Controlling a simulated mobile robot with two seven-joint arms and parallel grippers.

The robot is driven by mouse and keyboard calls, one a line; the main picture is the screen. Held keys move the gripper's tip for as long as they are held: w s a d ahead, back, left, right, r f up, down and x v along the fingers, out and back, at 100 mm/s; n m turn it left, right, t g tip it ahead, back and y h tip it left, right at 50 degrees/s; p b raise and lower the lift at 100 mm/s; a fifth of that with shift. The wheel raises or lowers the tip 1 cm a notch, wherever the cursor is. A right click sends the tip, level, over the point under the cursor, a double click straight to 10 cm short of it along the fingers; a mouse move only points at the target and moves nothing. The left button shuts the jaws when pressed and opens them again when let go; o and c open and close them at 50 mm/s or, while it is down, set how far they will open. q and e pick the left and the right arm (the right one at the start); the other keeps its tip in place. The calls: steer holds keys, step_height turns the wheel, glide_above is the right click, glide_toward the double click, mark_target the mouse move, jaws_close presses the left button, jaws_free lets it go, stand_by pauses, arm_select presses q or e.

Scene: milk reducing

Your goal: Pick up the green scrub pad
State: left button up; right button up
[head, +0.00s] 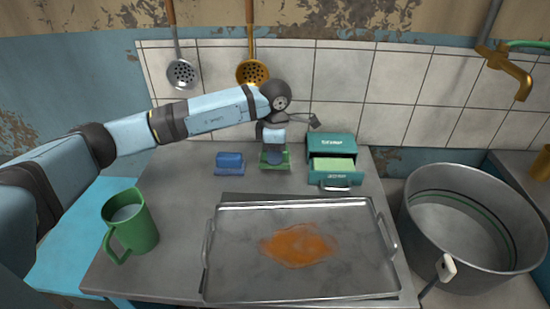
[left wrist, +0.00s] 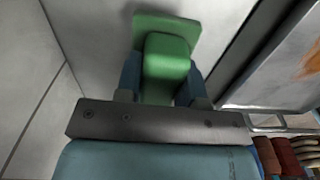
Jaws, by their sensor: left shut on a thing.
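The green scrub pad (head: 283,166) is at the back middle of the grey counter, a flat base with a raised block on top. My left gripper (head: 274,157) comes down over it from above and is shut on its raised block. The left wrist view shows the green scrub pad (left wrist: 166,48) between the two blue fingers of the left gripper (left wrist: 160,82), one on each side of the block. I cannot tell whether the pad still touches the counter. My right gripper is not in view.
A blue scrubber (head: 229,163) lies left of the pad, and a teal box (head: 332,146) with an open drawer stands right. A metal tray (head: 300,204) with an orange stain lies in front. A green mug (head: 143,226) stands left, a large pot (head: 470,178) right.

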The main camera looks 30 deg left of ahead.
arm_select(q)
step_height(320, 180, up, 17)
steer(key=p, duration=0.2)
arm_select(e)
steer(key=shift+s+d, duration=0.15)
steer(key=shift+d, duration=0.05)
